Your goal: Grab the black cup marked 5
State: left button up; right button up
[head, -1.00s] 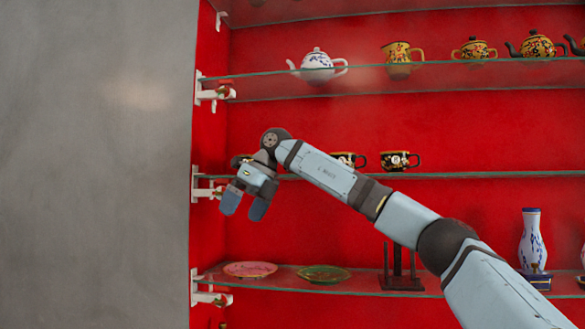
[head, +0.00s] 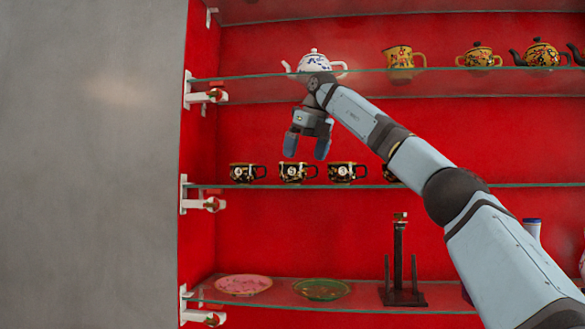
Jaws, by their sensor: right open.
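Several black cups with gold patterns and pale round marks stand in a row on the middle glass shelf (head: 450,186). The left cup (head: 243,173), the second cup (head: 292,173) and the third cup (head: 341,173) show clearly. A further cup (head: 391,174) is mostly hidden behind my right arm. The marks are too small to read surely, so I cannot tell which cup bears the 5. My right gripper (head: 307,152) is open and empty, fingers pointing down. In the picture it is just above the second cup, its right finger towards the third. My left gripper is out of view.
The upper shelf (head: 300,78) holds a white and blue teapot (head: 314,63), a yellow mug (head: 399,59) and yellow and black teapots. The lower shelf holds a pink plate (head: 243,285), a green plate (head: 321,290) and a dark stand (head: 402,290). A grey wall (head: 90,170) is left.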

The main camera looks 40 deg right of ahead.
aim_at(293, 169)
jog(key=shift+w+r+p, duration=0.15)
jog(key=shift+w+p, duration=0.45)
jog(key=shift+w, duration=0.75)
jog(key=shift+w+d, duration=0.1)
jog(key=shift+w, duration=0.1)
jog(key=x, duration=0.5)
jog(key=shift+w+d+f, duration=0.1)
jog(key=shift+w+f, duration=0.05)
jog(key=shift+f, duration=0.1)
jog(key=shift+r, duration=0.15)
jog(key=shift+c, duration=1)
jog(key=c, duration=0.6)
